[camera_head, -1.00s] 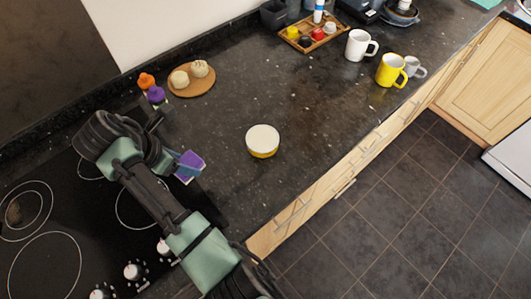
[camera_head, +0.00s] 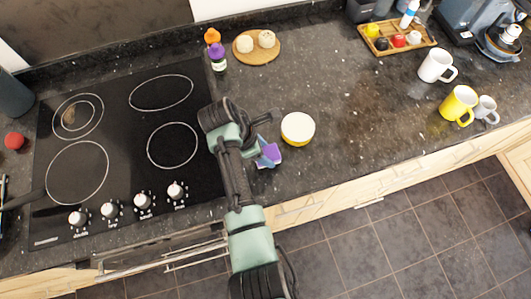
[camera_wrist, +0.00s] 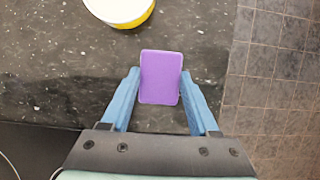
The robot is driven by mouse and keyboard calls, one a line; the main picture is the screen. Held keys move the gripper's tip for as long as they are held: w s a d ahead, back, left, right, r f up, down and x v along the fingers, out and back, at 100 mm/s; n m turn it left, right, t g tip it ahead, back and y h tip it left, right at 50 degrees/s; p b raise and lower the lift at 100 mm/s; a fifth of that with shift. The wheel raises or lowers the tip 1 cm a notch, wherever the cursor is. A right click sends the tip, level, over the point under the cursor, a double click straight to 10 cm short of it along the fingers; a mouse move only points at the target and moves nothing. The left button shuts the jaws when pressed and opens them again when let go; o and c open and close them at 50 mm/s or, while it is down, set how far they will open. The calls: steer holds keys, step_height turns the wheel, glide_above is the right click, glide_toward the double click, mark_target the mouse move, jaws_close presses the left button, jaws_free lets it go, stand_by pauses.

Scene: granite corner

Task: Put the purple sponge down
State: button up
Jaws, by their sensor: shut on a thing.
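The purple sponge (camera_wrist: 161,77) is between the two blue fingers of my gripper (camera_wrist: 160,88) in the wrist view. My gripper is shut on it. In the head view the purple sponge (camera_head: 269,153) shows beside the blue fingers of my gripper (camera_head: 264,158), over the dark granite counter (camera_head: 330,165) near its front edge. The hob lies to the left and a yellow and white bowl just to the right. I cannot tell whether the sponge touches the counter.
The yellow and white bowl (camera_head: 298,128) also shows in the wrist view (camera_wrist: 122,8). A black hob (camera_head: 120,130) lies left. A round wooden board (camera_head: 257,47) and bottles (camera_head: 217,57) stand behind. Mugs (camera_head: 458,104) and a wooden tray (camera_head: 397,39) stand right. Counter right of the bowl is clear.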

steer(key=shift+f, duration=1.15)
steer(key=shift+f, duration=0.2)
steer(key=o, duration=1.2)
steer(key=shift+r, duration=0.1)
